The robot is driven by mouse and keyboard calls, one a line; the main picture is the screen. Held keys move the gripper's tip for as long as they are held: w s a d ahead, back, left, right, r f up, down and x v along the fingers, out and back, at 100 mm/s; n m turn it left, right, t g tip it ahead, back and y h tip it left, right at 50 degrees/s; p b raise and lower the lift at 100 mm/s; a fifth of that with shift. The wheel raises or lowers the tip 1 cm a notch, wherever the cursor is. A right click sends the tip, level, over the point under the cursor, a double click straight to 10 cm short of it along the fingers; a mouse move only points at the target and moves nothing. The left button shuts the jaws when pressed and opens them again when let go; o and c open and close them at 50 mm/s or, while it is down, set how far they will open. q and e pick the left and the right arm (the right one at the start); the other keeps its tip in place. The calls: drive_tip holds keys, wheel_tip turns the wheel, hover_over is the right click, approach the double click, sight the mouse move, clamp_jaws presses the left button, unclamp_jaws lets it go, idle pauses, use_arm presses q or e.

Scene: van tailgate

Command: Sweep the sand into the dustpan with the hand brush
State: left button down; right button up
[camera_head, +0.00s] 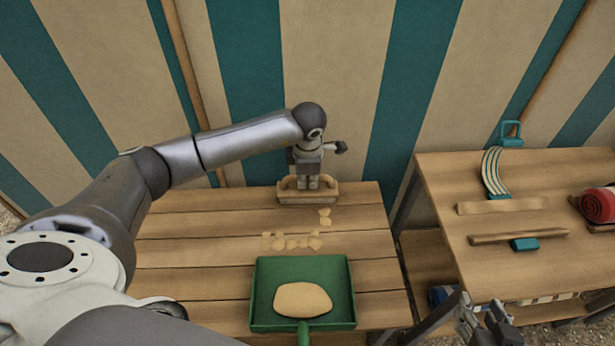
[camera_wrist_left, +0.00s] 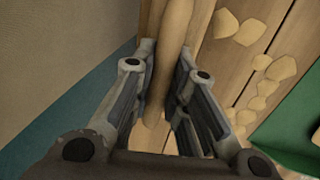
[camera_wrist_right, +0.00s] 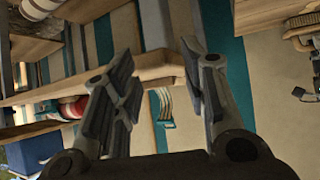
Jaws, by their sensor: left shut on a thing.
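The green dustpan (camera_head: 262,310) lies on the wooden table, its handle towards the front edge. One large pale mound of sand (camera_head: 303,298) lies in it. Several small patches of sand (camera_head: 290,243) lie on the boards behind the pan; they also show in the left wrist view (camera_wrist_left: 262,88). The wooden hand brush (camera_head: 322,195) is at the table's back edge. My left gripper (camera_head: 309,184) is shut on the brush's handle, which runs between its fingers in the left wrist view (camera_wrist_left: 168,60). My right gripper (camera_head: 478,318) is open and empty, low at the front right.
A second wooden table (camera_head: 440,180) on the right holds a teal-handled tool with curved strips (camera_head: 493,170), wooden pieces (camera_head: 502,206) and a red roll (camera_head: 597,205). A gap separates the tables. A striped fabric wall (camera_head: 335,90) stands close behind.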

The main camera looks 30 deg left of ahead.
sight(308, 195)
drive_tip(key=shift+w+a+r, duration=0.1)
drive_tip(key=shift+r, duration=0.1)
